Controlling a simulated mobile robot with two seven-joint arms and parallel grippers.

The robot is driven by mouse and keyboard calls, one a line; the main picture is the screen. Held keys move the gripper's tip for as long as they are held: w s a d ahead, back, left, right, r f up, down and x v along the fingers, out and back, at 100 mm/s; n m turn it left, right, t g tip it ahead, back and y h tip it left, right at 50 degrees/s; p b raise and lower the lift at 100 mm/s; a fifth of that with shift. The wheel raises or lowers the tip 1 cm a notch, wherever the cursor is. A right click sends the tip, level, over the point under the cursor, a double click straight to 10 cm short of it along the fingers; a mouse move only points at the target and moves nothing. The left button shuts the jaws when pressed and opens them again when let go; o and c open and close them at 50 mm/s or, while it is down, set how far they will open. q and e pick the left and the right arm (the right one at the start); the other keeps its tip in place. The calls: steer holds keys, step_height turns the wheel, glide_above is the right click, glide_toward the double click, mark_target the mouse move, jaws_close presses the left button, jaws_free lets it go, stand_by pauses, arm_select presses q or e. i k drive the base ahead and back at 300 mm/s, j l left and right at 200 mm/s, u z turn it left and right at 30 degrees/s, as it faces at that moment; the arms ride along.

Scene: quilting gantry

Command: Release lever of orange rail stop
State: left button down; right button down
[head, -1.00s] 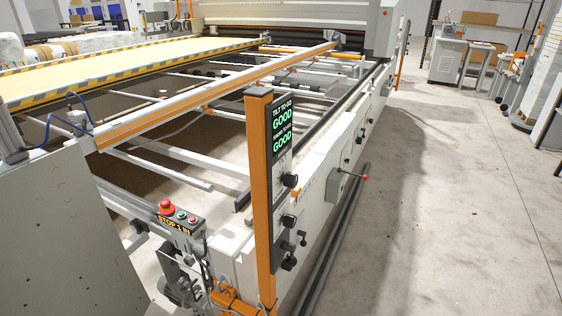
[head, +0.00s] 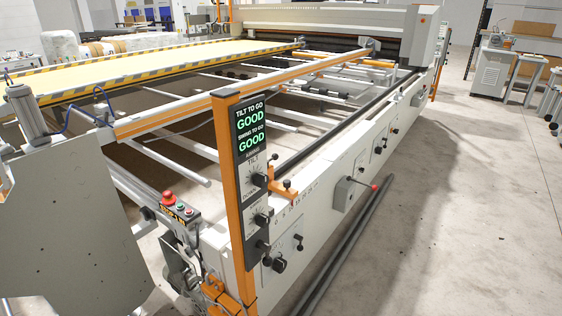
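A small orange block, which looks like the orange rail stop (head: 284,191), sits on the top edge of the white side rail, just right of the orange post. A dark upright lever or knob (head: 272,158) rises beside it, partly against the display panel. Another dark knob is at the block's front. At this size I cannot tell whether the lever is locked or released. Neither of my grippers is in view.
An orange post (head: 228,200) carries a panel (head: 251,135) reading GOOD twice, with dials below. A grey box with a red-tipped handle (head: 355,192) juts from the rail. A stop-button box (head: 179,208) stands left.

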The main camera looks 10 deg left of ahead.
mark_target(275, 157)
steer(key=i+l+u, duration=0.15)
steer(key=l, duration=0.25)
steer(key=i+l+u, duration=0.15)
steer(key=l, duration=0.25)
steer(key=i+l+u, duration=0.2)
steer(key=l, duration=0.35)
steer(key=i+l+u, duration=0.3)
steer(key=i+l, duration=0.15)
steer(key=l, duration=0.3)
steer(key=i+l+u, duration=0.1)
steer(key=i+l, duration=0.25)
steer(key=i+l+u, duration=0.1)
steer(key=i+l, duration=0.15)
steer(key=l, duration=0.2)
steer(key=i+l+u, duration=0.1)
steer(key=l, duration=0.3)
steer(key=i+l, duration=0.35)
